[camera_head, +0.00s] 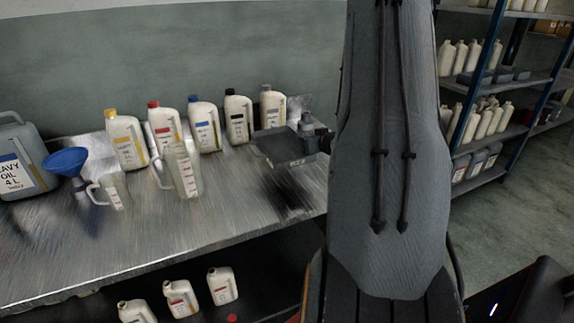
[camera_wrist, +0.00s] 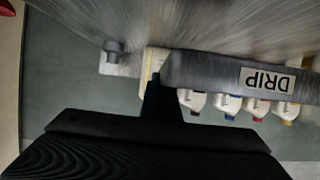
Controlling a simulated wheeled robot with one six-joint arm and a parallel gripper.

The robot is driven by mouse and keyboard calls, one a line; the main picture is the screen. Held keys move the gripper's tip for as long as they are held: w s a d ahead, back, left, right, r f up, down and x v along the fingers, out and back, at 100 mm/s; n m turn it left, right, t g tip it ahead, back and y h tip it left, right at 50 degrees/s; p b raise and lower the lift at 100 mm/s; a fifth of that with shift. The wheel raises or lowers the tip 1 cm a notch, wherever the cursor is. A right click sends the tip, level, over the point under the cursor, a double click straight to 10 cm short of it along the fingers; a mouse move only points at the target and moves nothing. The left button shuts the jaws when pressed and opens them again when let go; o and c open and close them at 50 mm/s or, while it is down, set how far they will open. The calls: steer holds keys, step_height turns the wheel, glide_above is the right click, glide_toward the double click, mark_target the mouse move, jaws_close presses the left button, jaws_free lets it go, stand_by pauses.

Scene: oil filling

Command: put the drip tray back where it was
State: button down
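The drip tray (camera_head: 284,150) is a shallow dark grey tray in the head view, over the right end of the metal workbench. A dark shadow lies on the bench below it, and it appears raised off the surface. In the wrist view its front wall (camera_wrist: 215,72) bears a "DRIP" label, seen upside down. My gripper (camera_wrist: 156,88) is at the tray's edge, with a dark finger against the wall; it appears shut on it. In the head view my gripper (camera_head: 325,143) is at the tray's right side, partly hidden by my arm.
Several capped oil bottles (camera_head: 203,125) stand in a row behind and left of the tray. Measuring jugs (camera_head: 184,172), a blue funnel (camera_head: 66,162) and a large grey can (camera_head: 24,160) are farther left. The bench front (camera_head: 150,245) is clear. Shelves (camera_head: 490,80) stand right.

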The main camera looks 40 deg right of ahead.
mark_target(305, 170)
steer(key=shift+s+f+p, duration=0.1)
steer(key=shift+f+p, duration=0.6)
steer(key=shift+f, duration=3.7)
steer(key=shift+f, duration=0.2)
steer(key=c, duration=2.2)
jaws_free()
steer(key=shift+o, duration=0.9)
